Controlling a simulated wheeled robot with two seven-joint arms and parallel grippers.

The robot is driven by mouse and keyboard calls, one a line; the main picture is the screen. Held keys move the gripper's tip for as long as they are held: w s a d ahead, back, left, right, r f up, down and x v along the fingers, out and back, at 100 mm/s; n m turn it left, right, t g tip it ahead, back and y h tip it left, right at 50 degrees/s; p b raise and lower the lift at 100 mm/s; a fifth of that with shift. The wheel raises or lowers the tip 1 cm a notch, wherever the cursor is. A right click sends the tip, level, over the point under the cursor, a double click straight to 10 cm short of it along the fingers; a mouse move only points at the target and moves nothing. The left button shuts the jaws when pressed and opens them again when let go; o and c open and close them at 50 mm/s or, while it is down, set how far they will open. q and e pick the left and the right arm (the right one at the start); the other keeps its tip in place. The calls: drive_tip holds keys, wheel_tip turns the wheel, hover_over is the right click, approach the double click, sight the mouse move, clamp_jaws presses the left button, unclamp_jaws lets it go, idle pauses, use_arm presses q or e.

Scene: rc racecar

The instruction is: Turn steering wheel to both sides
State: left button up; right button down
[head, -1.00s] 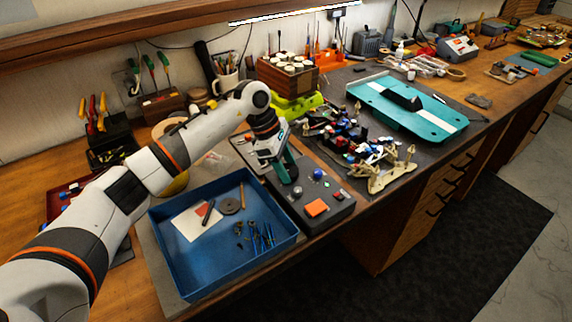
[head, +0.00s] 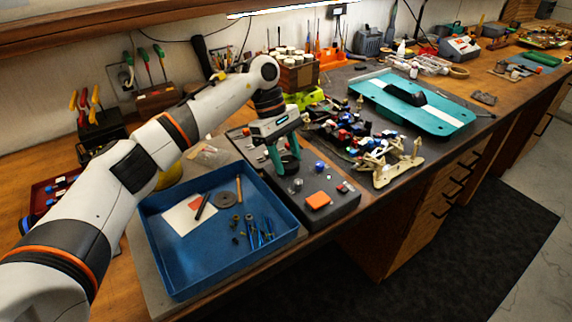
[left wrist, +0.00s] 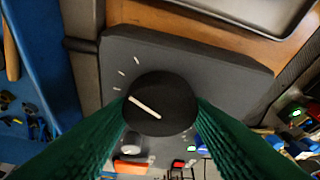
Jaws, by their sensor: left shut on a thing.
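The steering wheel is a round black knob (head: 288,166) on the dark grey control box (head: 335,203). My left gripper (head: 283,164) points down over it, with its green fingers on either side of the knob. In the left wrist view the knob (left wrist: 165,100) sits between both fingertips (left wrist: 162,108), which are shut on it. Its white pointer line slants from upper left to lower right, with small white tick marks at its upper left. The racecar chassis (head: 378,155) stands on the mat right of the box. My right gripper is not in view.
A blue tray (head: 163,271) with small parts stands left of the box. An orange button (head: 318,200) and small knobs are on the box's front. A teal car body shell (head: 440,119) lies behind the chassis. Hand tools stand along the wall.

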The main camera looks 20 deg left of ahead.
use_arm(q)
drive_tip(key=shift+w+m+g+b, duration=0.1)
drive_tip(key=shift+m+g+b, duration=0.5)
drive_tip(key=shift+m, duration=0.7)
drive_tip(key=shift+y, duration=0.3)
drive_tip(key=o, duration=1)
drive_tip(key=shift+r, duration=0.1)
drive_tip(key=v, duration=1.2)
